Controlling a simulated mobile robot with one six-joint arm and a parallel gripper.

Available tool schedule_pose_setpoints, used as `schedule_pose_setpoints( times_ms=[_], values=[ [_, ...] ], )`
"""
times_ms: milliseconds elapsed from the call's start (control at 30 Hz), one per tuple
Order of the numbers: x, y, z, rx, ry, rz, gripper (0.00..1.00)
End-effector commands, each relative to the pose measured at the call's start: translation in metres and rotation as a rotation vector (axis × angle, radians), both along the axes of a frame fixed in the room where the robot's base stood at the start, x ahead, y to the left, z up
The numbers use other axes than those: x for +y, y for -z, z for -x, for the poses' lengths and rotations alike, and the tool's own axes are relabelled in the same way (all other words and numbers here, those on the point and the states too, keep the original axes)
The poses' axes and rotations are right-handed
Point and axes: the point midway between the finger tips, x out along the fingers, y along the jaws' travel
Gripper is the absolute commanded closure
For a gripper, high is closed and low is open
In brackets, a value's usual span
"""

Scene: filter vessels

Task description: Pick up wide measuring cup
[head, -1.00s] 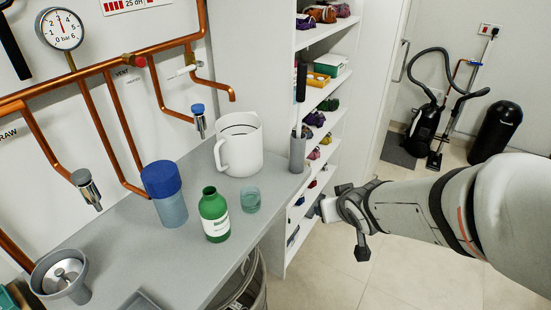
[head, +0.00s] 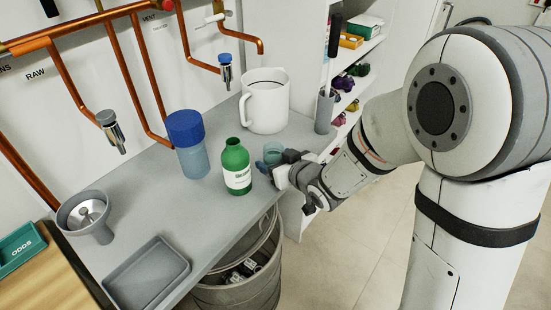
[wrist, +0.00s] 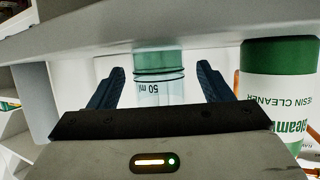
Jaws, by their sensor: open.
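The measuring cup (head: 272,150) is a small clear cup with teal liquid, standing on the grey counter near its front edge. My gripper (head: 277,168) is open right at the cup and partly hides it in the head view. In the wrist view the cup (wrist: 158,88), marked 50 ml, appears between the two dark fingers of my gripper (wrist: 160,72), with a gap on each side. The view is upside down. I cannot tell exactly how deep the cup sits between the fingers.
A green resin cleaner bottle (head: 236,167) stands close left of the cup, also large in the wrist view (wrist: 279,95). A white jug (head: 267,102), a grey cylinder (head: 325,111) and a blue-capped container (head: 188,146) stand behind. A bin (head: 240,287) is below the counter edge.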

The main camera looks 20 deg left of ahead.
Motion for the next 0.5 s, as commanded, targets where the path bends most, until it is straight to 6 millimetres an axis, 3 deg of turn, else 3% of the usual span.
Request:
schedule_pose_setpoints(
  times_ms=[200, 433, 500],
  values=[
    [0.015, 0.008, -0.014, 0.001, 0.001, 0.0, 0.27],
    [0.015, 0.009, -0.015, 0.0, 0.003, 0.0, 0.27],
    [0.015, 0.009, -0.015, 0.0, 0.003, 0.0, 0.32]
  ],
)
